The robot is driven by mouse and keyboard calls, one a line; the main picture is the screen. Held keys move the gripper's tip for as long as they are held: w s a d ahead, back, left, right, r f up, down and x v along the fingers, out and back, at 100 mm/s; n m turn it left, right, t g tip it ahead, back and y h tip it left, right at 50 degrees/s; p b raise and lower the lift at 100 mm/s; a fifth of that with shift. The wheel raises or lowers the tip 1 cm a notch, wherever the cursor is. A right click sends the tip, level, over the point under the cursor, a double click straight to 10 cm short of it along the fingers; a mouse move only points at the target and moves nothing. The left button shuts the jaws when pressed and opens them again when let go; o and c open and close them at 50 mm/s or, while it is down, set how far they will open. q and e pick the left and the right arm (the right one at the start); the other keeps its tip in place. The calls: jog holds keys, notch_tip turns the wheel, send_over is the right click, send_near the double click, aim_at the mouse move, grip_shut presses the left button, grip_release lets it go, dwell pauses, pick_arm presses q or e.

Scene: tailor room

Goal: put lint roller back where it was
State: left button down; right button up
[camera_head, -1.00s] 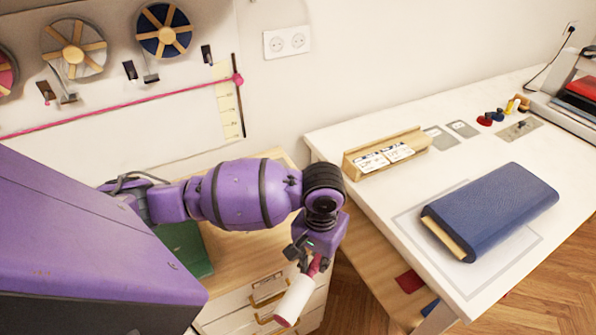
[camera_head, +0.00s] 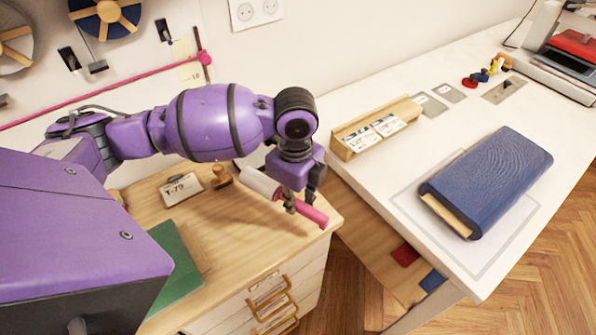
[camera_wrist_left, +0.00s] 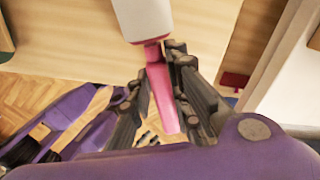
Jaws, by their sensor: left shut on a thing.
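The lint roller has a white roll (camera_head: 260,184) and a pink handle (camera_head: 308,212). My left gripper (camera_head: 290,202) is shut on the pink handle. It holds the roller above the right part of the wooden drawer cabinet top (camera_head: 240,235), with the white end to the left and the handle end to the right. In the left wrist view the pink handle (camera_wrist_left: 162,95) lies between the fingers of my left gripper (camera_wrist_left: 165,100), and the white roll (camera_wrist_left: 142,18) points away. Whether the roller touches the top cannot be told. My right gripper is not in view.
A T-79 card (camera_head: 181,190), a wooden stamp (camera_head: 221,177) and a green mat (camera_head: 175,268) are on the cabinet top. The white table (camera_head: 375,100) at the right holds a card holder (camera_head: 375,128) and a blue fabric bolt (camera_head: 487,182). A gap separates table and cabinet.

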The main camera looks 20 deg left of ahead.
pick_arm(q)
jog(key=m, duration=0.1)
jog(key=w+m, duration=0.1)
jog(key=m, duration=0.1)
jog(key=r+m, duration=0.1)
jog(key=m, duration=0.1)
jog(key=shift+w+a, duration=0.15)
jog(key=shift+a, duration=0.15)
jog(key=w+m+b, duration=0.1)
jog(key=m, duration=0.3)
jog(key=f+m+b, duration=0.1)
jog(key=m, duration=0.3)
jog(key=w+a+m+b, duration=0.1)
jog(key=m+b, duration=0.1)
jog(key=m, duration=0.3)
jog(key=shift+w+f, duration=0.25)
jog(key=shift+w, duration=0.05)
jog(key=shift+f, duration=0.3)
jog(key=shift+r, duration=0.1)
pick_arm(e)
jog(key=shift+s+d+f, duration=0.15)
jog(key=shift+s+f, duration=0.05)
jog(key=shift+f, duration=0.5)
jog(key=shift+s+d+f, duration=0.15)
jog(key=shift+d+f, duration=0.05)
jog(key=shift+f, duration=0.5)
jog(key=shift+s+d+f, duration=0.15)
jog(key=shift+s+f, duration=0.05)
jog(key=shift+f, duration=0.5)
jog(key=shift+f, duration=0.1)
